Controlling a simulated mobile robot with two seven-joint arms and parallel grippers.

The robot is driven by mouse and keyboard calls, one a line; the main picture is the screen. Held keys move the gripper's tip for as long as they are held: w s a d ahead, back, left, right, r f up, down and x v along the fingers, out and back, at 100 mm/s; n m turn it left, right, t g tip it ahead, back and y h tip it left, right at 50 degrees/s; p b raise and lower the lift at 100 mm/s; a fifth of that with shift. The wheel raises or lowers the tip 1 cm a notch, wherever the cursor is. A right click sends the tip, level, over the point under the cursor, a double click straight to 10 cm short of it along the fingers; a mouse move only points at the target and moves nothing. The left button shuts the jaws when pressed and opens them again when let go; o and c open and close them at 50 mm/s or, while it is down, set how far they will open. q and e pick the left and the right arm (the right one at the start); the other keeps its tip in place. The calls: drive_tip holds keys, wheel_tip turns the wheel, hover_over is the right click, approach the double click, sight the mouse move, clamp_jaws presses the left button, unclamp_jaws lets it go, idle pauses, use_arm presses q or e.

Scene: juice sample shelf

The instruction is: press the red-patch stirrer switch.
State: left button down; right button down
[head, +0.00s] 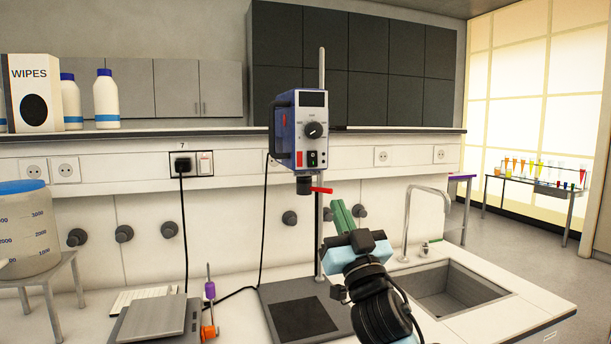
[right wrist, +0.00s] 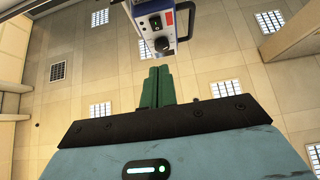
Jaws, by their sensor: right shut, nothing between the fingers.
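The overhead stirrer (head: 283,130) is a blue and grey box on a vertical rod above the bench. Its front has a dark display, a round black knob, a red patch (head: 299,159) and a black rocker switch (head: 312,158) beside that patch. In the right wrist view the stirrer (right wrist: 146,8) is at the top, beyond the fingertips, with the red patch (right wrist: 169,18) showing. My right gripper (head: 338,205) has green fingers, shut and empty, pointing up. In the head view it is below and right of the switch, apart from it. My left gripper is not in view.
A red lever (head: 321,190) sticks out under the stirrer, close to my right fingers. The stirrer base (head: 270,295) stands on the bench beside a sink (head: 435,290) with a tap (head: 407,225). A balance (head: 150,320) is at left. A black cable hangs behind the stirrer.

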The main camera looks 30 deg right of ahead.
sight(313, 160)
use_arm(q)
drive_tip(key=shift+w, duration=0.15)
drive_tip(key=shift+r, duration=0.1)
